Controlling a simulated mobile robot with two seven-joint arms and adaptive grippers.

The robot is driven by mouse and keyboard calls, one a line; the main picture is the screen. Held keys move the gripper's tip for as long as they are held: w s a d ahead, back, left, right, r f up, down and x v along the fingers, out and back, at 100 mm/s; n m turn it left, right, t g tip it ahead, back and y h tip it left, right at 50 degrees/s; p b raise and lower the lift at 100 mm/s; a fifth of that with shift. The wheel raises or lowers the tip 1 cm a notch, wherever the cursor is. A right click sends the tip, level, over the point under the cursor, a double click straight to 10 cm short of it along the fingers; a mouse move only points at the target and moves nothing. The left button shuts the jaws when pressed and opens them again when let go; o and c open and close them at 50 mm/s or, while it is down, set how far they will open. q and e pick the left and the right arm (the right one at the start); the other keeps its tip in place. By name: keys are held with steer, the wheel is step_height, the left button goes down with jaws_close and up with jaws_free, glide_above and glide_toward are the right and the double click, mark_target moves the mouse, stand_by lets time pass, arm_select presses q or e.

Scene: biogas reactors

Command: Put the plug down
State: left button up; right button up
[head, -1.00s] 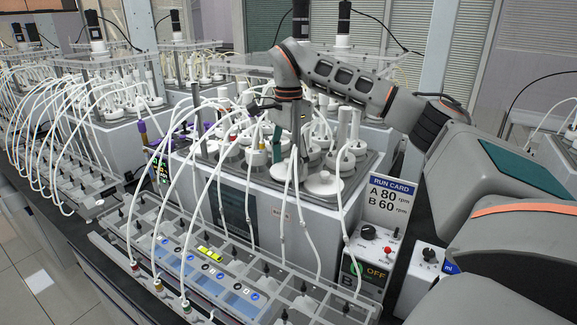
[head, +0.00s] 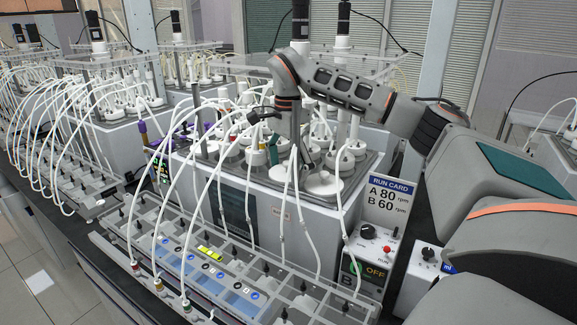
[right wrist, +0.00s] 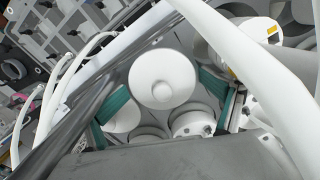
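A white round plug (head: 323,183) with a small knob on top sits near the front right corner of the reactor unit's top (head: 290,200). In the right wrist view, a white disc with a knob (right wrist: 162,75), which looks like this plug, lies between the two teal finger pads. My right gripper (head: 288,152) points down over the reactor top, just left of the plug in the head view. Its fingers (right wrist: 163,100) are spread, with gaps visible beside the disc. How far below the fingertips the disc lies is hard to tell. My left gripper is not in view.
White reactor caps, one with a yellow label (right wrist: 272,30), crowd the top behind the plug. White tubes (head: 285,205) arch over the front edge to a clear tray rack (head: 200,262). A run card (head: 390,200) and a control box (head: 372,258) stand at right.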

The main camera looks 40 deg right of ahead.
mark_target(288, 161)
steer(key=shift+w+d+f, duration=0.1)
steer(key=shift+w+f, duration=0.05)
steer(key=shift+f, duration=0.1)
steer(key=shift+r, duration=0.15)
steer(key=shift+d+r, duration=0.1)
steer(key=shift+r, duration=0.5)
step_height(288, 161, up, 12)
steer(key=shift+r, duration=0.15)
stand_by(0.5)
